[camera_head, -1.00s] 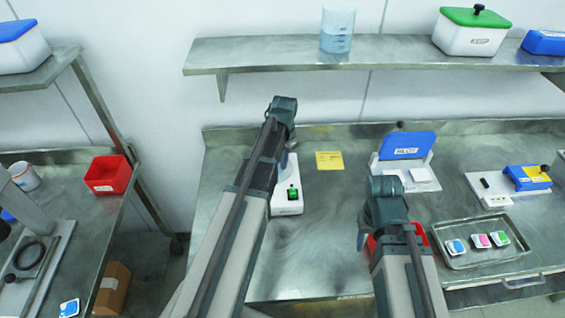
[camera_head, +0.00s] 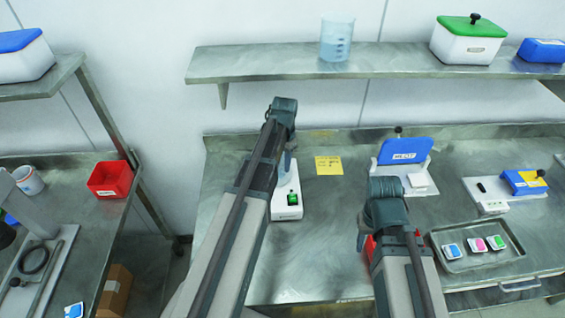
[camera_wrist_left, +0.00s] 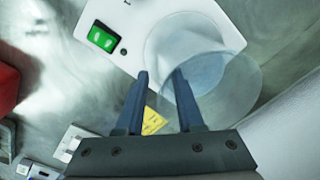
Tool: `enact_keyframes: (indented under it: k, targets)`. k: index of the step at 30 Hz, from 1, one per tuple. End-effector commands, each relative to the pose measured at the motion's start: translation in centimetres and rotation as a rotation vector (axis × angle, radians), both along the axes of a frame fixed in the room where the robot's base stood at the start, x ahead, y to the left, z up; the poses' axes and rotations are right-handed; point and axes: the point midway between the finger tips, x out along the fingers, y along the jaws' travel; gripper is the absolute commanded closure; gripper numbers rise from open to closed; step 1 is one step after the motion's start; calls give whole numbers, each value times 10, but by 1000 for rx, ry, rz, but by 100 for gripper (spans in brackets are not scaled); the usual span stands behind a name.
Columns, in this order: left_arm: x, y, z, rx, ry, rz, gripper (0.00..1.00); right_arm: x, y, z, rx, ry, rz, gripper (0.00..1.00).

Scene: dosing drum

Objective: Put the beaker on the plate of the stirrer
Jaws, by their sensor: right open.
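The stirrer (camera_head: 287,203) is a white unit with a green switch on the bench. My left arm covers its plate in the head view. In the left wrist view, the stirrer (camera_wrist_left: 112,22) shows a round pale plate (camera_wrist_left: 180,28). A clear beaker (camera_wrist_left: 235,92) with bluish contents overlaps that plate and appears to stand on it; exact contact is unclear. My left gripper (camera_wrist_left: 161,74) has its fingers apart beside the beaker, with no object clearly clamped. My right gripper (camera_head: 362,241) is open, mostly hidden by its arm, over the bench's front.
Another clear graduated beaker (camera_head: 337,38) stands on the wall shelf (camera_head: 390,60). A yellow note (camera_head: 328,166), a blue-lidded device (camera_head: 404,151) and a metal tray (camera_head: 476,262) with several small packs lie on the bench. A red container (camera_head: 369,246) is partly hidden by my right arm.

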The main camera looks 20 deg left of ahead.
Motion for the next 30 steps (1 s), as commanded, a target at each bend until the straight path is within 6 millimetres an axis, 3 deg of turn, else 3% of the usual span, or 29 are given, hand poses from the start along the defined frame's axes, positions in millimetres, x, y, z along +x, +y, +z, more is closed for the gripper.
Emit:
enact_keyframes:
  k: [1,15,26,30]
  targets:
    - [0,0,14,0,0,0,64,0,0,14,0,0,0,50]
    - [-1,-2,86,0,0,0,64,0,0,86,2,-1,-11,50]
    - [-3,-6,97,0,1,-1,64,0,0,97,2,-1,-15,50]
    - [-23,-39,96,6,8,-6,64,0,0,96,2,-1,-15,50]
